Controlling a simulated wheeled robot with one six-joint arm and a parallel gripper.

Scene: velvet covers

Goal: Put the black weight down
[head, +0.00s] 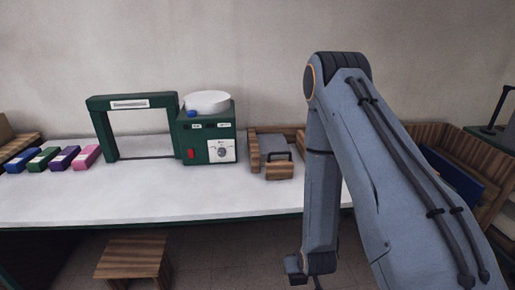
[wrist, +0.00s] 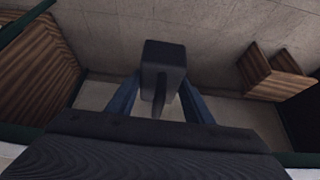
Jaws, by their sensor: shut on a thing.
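The black weight (wrist: 165,62), a dark block with a narrower handle-like part, shows in the middle of the wrist view. My gripper (wrist: 160,100) is shut on this narrower part, with a blue-grey finger on each side. The weight is held over what looks like floor. In the head view, my arm hangs down in front of the white table, and its end (head: 312,268) is at the bottom edge, partly cut off. I cannot make out the weight there.
The white table (head: 130,199) carries a green machine (head: 212,130), a green frame (head: 98,118), several coloured boxes at left and a wooden tray (head: 299,140) with a wooden-fronted block. A stool (head: 133,258) stands on the floor; a wooden crate (head: 480,148) is at right.

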